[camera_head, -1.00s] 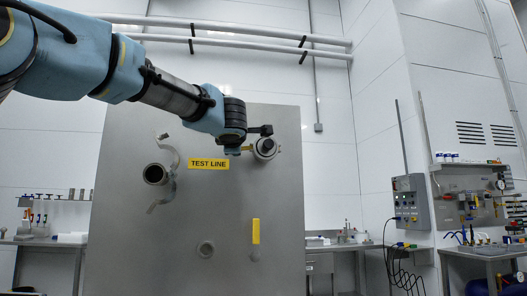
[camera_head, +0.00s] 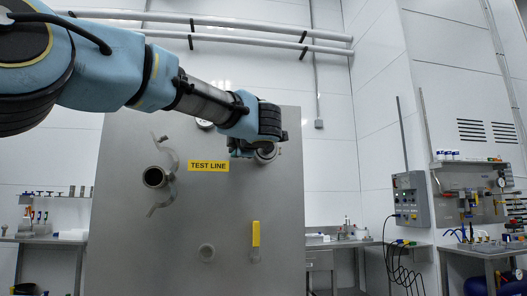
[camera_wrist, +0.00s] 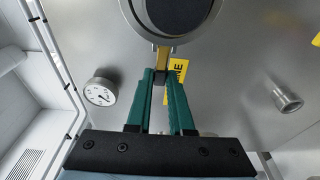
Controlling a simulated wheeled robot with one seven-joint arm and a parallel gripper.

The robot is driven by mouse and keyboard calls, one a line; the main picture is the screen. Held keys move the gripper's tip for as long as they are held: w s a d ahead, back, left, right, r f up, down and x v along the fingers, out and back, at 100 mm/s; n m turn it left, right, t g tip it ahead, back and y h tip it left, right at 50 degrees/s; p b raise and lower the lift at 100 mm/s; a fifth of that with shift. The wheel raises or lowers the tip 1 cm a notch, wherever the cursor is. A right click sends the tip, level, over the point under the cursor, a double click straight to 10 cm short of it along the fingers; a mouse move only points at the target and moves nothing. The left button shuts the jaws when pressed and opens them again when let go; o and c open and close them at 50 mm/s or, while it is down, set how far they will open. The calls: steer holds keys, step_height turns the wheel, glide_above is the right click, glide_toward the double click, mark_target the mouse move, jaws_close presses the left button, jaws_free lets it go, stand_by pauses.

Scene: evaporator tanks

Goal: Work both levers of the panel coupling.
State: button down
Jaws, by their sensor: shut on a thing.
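The steel panel (camera_head: 120,225) carries a round coupling (camera_head: 267,155) right of the yellow TEST LINE label (camera_head: 208,166); my gripper (camera_head: 246,151) partly hides it in the head view. In the wrist view, the coupling's round dark end (camera_wrist: 178,8) fills the top. A brass-coloured lever (camera_wrist: 163,55) comes down from its rim. The green fingers of my gripper (camera_wrist: 160,78) are shut on this lever's end. The coupling's other lever is not clearly seen.
Left on the panel, an open pipe fitting (camera_head: 155,177) has two curved arms spread out. A gauge (camera_wrist: 100,92) and a pipe stub (camera_head: 206,251) also stick out. A yellow handle (camera_head: 256,234) hangs lower right. A control box (camera_head: 411,200) is on the right wall.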

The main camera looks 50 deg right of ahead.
steer(key=shift+s+a+f+n+t+y+p, duration=0.1)
steer(key=shift+s+n+t+y+p, duration=0.2)
steer(key=shift+n+y+p, duration=0.4)
steer(key=shift+s+a+n+t+y+p, duration=0.1)
steer(key=shift+n+t+y+p, duration=0.4)
steer(key=shift+y, duration=0.4)
steer(key=shift+y+p, duration=0.4)
steer(key=shift+p, duration=0.05)
steer(key=c, duration=0.7)
jaws_free()
steer(key=shift+s, duration=0.1)
steer(key=b+v, duration=0.2)
steer(key=v, duration=0.8)
steer(key=shift+s+a+b, duration=0.15)
steer(key=shift+s+b, duration=0.2)
